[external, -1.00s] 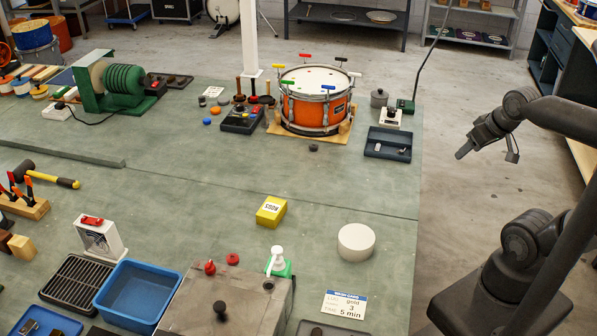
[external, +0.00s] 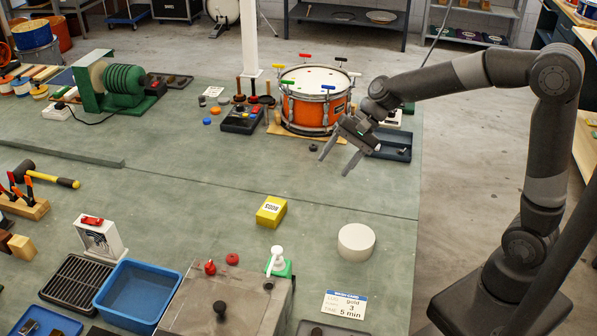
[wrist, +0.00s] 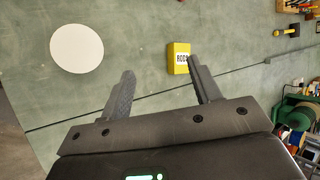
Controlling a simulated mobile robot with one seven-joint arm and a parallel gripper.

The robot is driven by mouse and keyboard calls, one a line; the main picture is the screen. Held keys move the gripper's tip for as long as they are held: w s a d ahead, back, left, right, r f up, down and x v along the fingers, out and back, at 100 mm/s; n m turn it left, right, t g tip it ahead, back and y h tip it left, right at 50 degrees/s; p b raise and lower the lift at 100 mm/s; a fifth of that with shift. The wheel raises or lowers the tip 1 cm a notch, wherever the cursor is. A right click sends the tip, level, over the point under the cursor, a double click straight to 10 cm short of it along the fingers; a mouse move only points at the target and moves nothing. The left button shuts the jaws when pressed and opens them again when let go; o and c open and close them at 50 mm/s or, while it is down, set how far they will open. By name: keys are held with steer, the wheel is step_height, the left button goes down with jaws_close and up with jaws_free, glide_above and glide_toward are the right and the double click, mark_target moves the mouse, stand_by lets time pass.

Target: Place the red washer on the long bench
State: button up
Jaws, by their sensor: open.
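In the wrist view my gripper's fingers (wrist: 160,88) are spread over bench surface, and the washer cannot be made out there.
A white-topped green bottle (external: 277,264) is right of the washer. The orange drum (external: 312,108) stands behind my gripper. Mid-bench is mostly clear.

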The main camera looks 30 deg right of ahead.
steer(key=w+a+f+m+g+y, duration=0.1)
steer(key=a+f+m, duration=0.15)
steer(key=a, duration=0.45)
steer(key=w+a+f+m+g+y, duration=0.1)
steer(key=w+a+f, duration=0.1)
steer(key=a+f, duration=0.3)
steer(key=m+g+y, duration=0.1)
steer(key=m+y, duration=0.2)
steer(key=m, duration=0.2)
glide_above(235, 255)
steer(key=d, duration=0.4)
step_height(235, 255, down, 7)
steer(key=shift+w+f, duration=0.2)
steer(key=shift+f, duration=0.8)
steer(key=shift+w+f, duration=0.2)
steer(key=shift+f, duration=0.75)
step_height(235, 255, down, 3)
steer(key=shift+r, duration=0.15)
steer(key=x, duration=0.3)
steer(key=shift+c, duration=0.6)
steer(key=c, duration=1)
